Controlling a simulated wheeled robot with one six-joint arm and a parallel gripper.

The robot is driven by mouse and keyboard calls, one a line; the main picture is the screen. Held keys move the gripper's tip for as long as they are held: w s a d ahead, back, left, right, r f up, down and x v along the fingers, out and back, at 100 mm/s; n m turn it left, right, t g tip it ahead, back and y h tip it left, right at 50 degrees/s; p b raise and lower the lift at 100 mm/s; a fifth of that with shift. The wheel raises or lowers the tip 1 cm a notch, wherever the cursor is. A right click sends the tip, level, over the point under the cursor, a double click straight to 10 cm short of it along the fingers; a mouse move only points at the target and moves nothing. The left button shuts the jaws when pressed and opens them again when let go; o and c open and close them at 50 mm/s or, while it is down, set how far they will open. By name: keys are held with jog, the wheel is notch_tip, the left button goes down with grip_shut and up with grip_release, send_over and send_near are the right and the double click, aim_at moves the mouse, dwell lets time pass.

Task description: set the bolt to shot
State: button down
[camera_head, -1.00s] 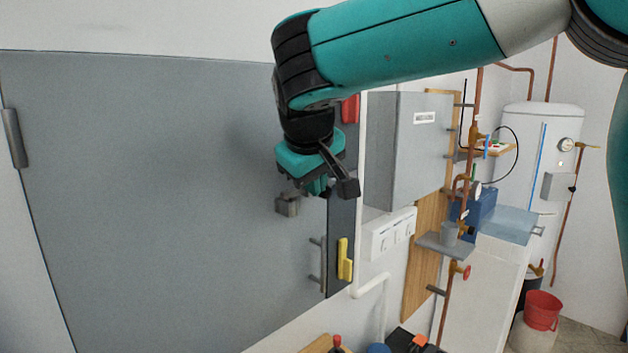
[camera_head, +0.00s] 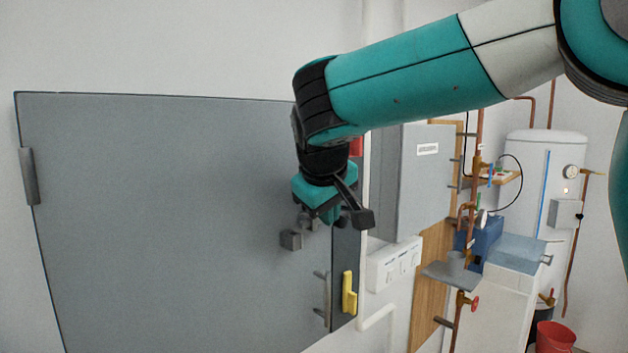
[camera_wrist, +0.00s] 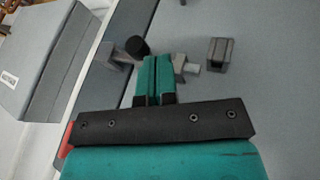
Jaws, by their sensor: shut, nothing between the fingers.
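The bolt on the grey door (camera_head: 150,220) shows in the wrist view as a short grey rod piece (camera_wrist: 190,68), with a black round knob (camera_wrist: 137,46) close by. A grey block (camera_wrist: 219,52) sits on the door beyond the rod's end, apart from it; it also shows in the head view (camera_head: 291,240). My gripper (camera_wrist: 155,62) is shut and empty, its teal fingertips between the knob and the rod piece in the picture. They hide part of the bolt, and I cannot tell whether they touch it. In the head view my gripper (camera_head: 328,218) covers the bolt.
A yellow handle (camera_head: 349,293) is below on the dark strip at the door's right edge. A grey wall cabinet (camera_head: 425,180) stands close to the right, above a white switch box (camera_head: 395,265). Copper pipes (camera_head: 475,185) are further right.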

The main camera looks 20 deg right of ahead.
jog(key=a+v, duration=0.2)
jog(key=v, duration=0.9)
jog(key=shift+s+p, duration=0.15)
jog(key=shift+p, duration=0.3)
jog(key=shift+f, duration=0.1)
